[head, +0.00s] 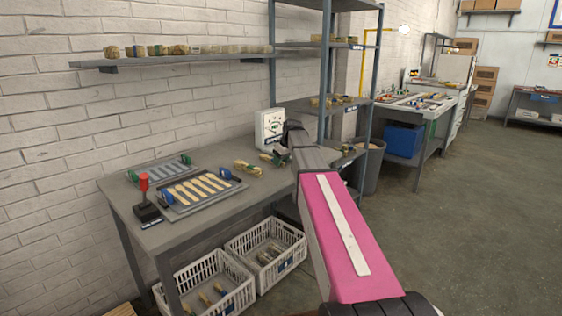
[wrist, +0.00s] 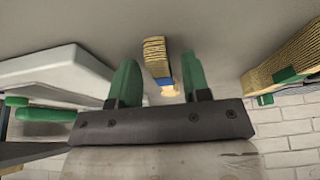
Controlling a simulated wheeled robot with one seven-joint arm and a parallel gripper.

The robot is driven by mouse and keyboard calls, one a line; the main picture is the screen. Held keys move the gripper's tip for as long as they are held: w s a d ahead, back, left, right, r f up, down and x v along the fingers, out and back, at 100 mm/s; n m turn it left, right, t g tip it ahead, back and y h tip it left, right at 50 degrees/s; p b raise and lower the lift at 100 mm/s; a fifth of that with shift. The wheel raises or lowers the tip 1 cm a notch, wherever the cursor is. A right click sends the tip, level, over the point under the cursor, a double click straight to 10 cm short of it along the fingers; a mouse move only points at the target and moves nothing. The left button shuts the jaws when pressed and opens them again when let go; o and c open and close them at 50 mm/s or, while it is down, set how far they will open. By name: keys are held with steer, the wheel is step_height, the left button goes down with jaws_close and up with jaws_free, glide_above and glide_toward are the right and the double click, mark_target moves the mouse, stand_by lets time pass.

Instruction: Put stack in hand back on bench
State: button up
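My gripper (wrist: 160,85) has two green fingers standing apart, with a stack of wooden pieces (wrist: 155,52) with a blue band between them. Narrow gaps show between the stack and both fingers, so the fingers look open around it. Whether the stack rests on the grey bench (wrist: 225,25) is hard to tell. In the head view my gripper (head: 280,156) is low over the right part of the bench (head: 215,211), and my arm hides most of what is there. A second stack with a green band (head: 247,168) lies on the bench left of my gripper.
A white box (head: 270,129) stands behind my gripper, by the shelf post. A tray of wooden spoons (head: 200,190) and a red-knobbed press (head: 145,198) are on the left of the bench. White crates (head: 265,250) stand below. A wall shelf (head: 175,59) runs above.

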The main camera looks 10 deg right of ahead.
steer(key=shift+r, duration=0.1)
steer(key=v, duration=1.2)
